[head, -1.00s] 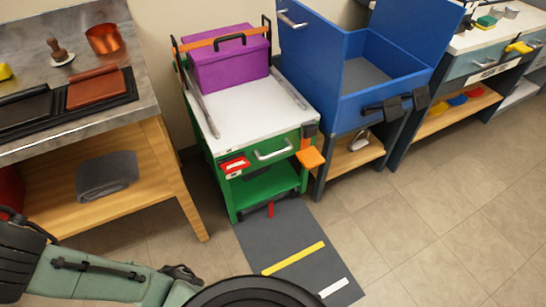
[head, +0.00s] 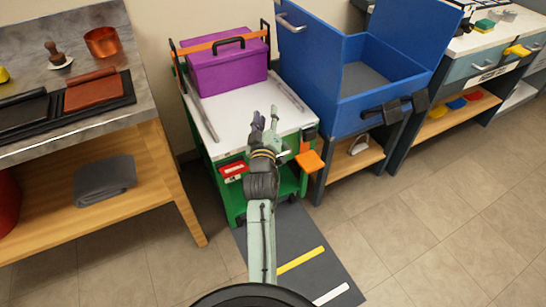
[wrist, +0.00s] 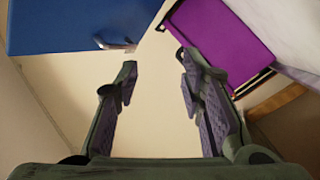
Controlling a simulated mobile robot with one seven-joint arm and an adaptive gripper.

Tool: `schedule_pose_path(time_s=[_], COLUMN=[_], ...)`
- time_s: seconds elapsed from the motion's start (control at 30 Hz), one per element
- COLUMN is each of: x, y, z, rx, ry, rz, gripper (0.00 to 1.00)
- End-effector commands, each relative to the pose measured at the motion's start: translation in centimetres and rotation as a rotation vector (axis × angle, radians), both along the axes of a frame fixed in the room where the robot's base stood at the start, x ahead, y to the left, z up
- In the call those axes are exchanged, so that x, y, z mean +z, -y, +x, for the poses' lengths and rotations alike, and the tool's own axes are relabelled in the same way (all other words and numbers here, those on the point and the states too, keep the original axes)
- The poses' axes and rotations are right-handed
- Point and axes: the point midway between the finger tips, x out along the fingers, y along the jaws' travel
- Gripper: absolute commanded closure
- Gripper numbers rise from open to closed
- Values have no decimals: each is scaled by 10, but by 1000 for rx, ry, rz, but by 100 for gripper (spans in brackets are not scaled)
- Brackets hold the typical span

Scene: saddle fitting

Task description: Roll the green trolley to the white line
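The green trolley (head: 230,205) stands between the workbench and the blue cabinet, with a white top and a purple box (head: 228,66) strapped on it. A red tag (head: 233,170) and an orange paddle (head: 310,161) are on its front. The white line (head: 331,294) lies on the dark floor mat, beyond a yellow line (head: 301,260), nearer to me. My gripper (head: 264,119) is over the trolley's front edge, in front of its drawer handle, which it largely hides. In the wrist view my gripper (wrist: 158,82) is open with nothing between its fingers; the purple box shows at upper right.
A blue open-topped cabinet (head: 390,88) with black handles stands close on the trolley's right. A workbench (head: 90,135) with trays and a copper pot (head: 102,41) stands on the left. The tiled floor (head: 430,235) at the front right is clear.

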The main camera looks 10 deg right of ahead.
Motion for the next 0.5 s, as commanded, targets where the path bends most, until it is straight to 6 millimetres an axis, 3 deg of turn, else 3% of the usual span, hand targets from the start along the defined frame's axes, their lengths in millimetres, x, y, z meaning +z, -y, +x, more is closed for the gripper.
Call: schedule_pose_path(time_s=[0.03, 0.2, 0.33, 0.5], x=[-38, -133, -180, -202], y=[13, 24, 17, 9], z=[-9, -52, -86, -104], rx=[-23, -31, -7, 14], ry=[-26, -59, -65, -56], rz=[-113, -507, -705, -813], gripper=[64, 64, 64, 64])
